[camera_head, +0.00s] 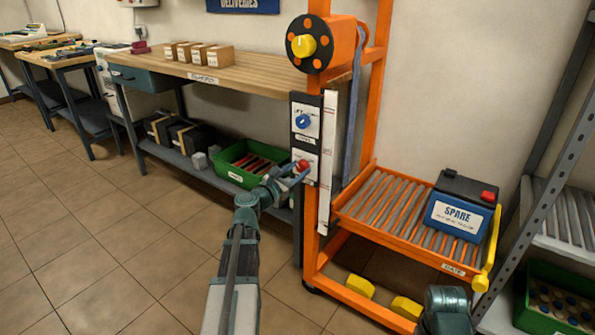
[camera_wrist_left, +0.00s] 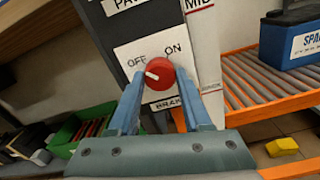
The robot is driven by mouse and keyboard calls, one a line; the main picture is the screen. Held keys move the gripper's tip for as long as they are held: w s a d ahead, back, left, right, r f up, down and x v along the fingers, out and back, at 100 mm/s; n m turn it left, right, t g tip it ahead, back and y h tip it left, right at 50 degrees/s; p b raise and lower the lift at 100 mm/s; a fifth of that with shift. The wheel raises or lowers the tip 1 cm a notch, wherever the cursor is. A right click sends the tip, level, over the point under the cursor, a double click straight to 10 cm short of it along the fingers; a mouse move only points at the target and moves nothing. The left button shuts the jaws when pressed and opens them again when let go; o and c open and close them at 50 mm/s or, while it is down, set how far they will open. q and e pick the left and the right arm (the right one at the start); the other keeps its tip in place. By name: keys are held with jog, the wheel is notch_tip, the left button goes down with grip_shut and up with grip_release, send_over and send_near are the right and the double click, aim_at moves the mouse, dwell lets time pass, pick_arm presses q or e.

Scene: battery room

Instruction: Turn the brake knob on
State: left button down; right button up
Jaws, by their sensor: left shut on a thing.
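The red brake knob (camera_head: 303,165) sits on the lower white plate of the control panel on the orange lift's post. In the left wrist view the knob (camera_wrist_left: 160,70) has a white pointer mark directed left, toward the OFF side. The words OFF and ON are printed above it. My left gripper (camera_head: 296,170) reaches the panel from below. Its blue fingers (camera_wrist_left: 159,88) stand on either side of the knob and are shut on it. The lower label is partly hidden by the fingers and knob.
A blue knob (camera_head: 303,121) is above on the same panel. A yellow knob (camera_head: 304,46) is on the orange drum higher up. The SPARE battery (camera_head: 461,203) rests on the roller tray (camera_head: 345,213) at right. A green bin (camera_head: 233,177) is on the bench's lower shelf (camera_head: 222,187).

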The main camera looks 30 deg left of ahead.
pick_arm(q)
jog(key=shift+m, duration=0.3)
jog(key=m, duration=0.8)
jog(key=shift+m, duration=0.3)
jog(key=m, duration=0.8)
jog(key=shift+d, duration=0.1)
jog(key=shift+m, duration=0.5)
jog(key=shift+c, duration=1.7)
grip_release()
